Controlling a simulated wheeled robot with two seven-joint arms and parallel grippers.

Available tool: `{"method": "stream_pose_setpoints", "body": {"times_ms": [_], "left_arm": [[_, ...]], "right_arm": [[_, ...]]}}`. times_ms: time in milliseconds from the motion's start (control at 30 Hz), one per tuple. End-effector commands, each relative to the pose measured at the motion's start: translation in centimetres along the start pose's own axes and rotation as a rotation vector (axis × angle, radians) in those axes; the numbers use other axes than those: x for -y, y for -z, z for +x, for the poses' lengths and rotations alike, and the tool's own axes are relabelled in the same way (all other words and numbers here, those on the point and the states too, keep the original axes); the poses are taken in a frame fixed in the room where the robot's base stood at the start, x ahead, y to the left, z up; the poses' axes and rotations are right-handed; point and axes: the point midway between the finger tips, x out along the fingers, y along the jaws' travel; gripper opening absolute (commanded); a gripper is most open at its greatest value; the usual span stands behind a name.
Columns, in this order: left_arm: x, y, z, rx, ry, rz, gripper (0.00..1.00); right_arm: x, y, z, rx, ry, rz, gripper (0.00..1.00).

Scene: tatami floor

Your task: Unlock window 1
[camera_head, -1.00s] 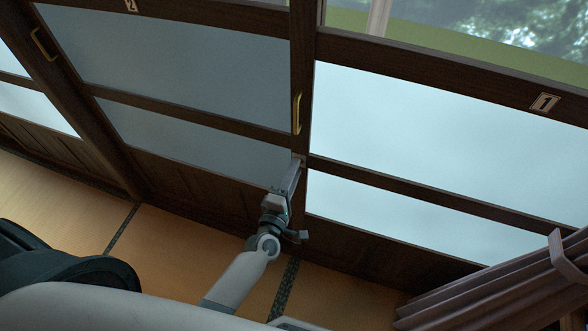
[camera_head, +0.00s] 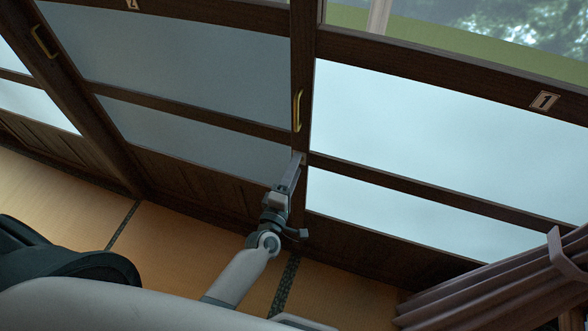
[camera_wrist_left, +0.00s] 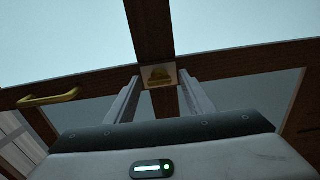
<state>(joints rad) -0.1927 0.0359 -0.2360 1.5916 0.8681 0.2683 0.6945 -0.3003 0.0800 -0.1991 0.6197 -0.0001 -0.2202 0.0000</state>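Window 1 (camera_head: 430,140) is the dark-framed sliding panel on the right in the head view, with a "1" label (camera_head: 544,100). A small lock plate with a brass-coloured catch (camera_wrist_left: 157,75) sits on the wooden frame in the left wrist view. My left gripper (camera_head: 298,158) is raised to the frame stile, just below a brass handle (camera_head: 298,111). In the left wrist view its two fingers (camera_wrist_left: 159,80) are apart, with the lock plate showing between their tips. I cannot tell whether they touch it. My right gripper is not in view.
Window 2 (camera_head: 170,60) is to the left, with its own brass handle (camera_head: 43,44). A tied curtain (camera_head: 500,296) hangs at the lower right. Tatami floor (camera_head: 180,248) lies below the windows. The brass handle also shows in the left wrist view (camera_wrist_left: 48,98).

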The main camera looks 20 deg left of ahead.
Motion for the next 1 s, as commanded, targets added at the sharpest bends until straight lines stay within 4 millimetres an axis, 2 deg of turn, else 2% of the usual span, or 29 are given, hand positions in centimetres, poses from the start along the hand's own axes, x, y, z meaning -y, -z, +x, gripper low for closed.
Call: {"method": "stream_pose_setpoints", "body": {"times_ms": [267,433,1000], "left_arm": [[0.1,0.0,-0.8,0.0,0.0,0.0,0.48],[0.2,0.0,-2.6,-0.001,0.0,0.0,0.48],[0.4,0.0,-12.9,0.001,0.002,0.0,0.48]], "right_arm": [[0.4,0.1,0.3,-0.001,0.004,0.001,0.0],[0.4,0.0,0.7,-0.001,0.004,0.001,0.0],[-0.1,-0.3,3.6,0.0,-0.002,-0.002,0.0]]}}
